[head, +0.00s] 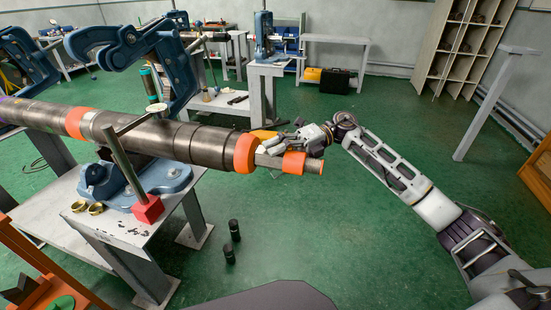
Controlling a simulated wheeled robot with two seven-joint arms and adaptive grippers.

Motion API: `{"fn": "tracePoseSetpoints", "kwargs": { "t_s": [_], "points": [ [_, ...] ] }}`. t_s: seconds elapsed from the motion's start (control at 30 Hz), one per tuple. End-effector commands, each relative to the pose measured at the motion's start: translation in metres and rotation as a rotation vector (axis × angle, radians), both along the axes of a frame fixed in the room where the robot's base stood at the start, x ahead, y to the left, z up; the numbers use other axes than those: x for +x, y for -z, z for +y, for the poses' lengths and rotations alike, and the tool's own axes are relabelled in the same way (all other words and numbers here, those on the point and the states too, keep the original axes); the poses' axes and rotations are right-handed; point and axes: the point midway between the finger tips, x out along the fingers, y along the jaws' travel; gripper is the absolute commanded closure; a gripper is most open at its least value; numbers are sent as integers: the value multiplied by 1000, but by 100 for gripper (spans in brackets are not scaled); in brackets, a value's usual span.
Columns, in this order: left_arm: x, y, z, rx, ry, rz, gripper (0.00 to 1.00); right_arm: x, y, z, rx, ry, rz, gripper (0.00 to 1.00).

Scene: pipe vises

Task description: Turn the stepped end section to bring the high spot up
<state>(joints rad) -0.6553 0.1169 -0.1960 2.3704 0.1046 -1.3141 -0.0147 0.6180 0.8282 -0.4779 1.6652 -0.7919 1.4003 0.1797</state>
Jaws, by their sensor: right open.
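A long dark pipe (165,137) runs from the left edge to the middle, lying in a blue vise (125,185) whose hinged blue yoke (150,55) stands raised above it. Its right end steps down past a wide orange band (245,152) to a thinner metal end section (268,160) with a smaller orange collar (293,163). My right gripper (280,146) is open at the upper, far side of this end section, overlapping it in the picture. I cannot tell whether it touches. A yellow-orange patch (263,135) shows beside the fingers. My left gripper is out of view.
A grey bench (110,222) carries the vise, brass rings (88,207) and a red block (148,208) at the foot of an upright rod. Floor right of the pipe end is clear.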

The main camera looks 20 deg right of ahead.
Motion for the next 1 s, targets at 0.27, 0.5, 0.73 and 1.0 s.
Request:
{"fn": "tracePoseSetpoints", "kwargs": {
  "t_s": [0.27, 0.5, 0.73, 1.0],
  "points": [
    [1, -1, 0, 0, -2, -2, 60, 3, -2, -14, -1, 1, 1, 32],
    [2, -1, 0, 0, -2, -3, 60, 9, -7, -43, -1, 3, -1, 32],
    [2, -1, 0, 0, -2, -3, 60, 15, -11, -77, -2, 2, 0, 32],
    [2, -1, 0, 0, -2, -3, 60, 20, -16, -108, -1, 0, 0, 32]
  ]
}}
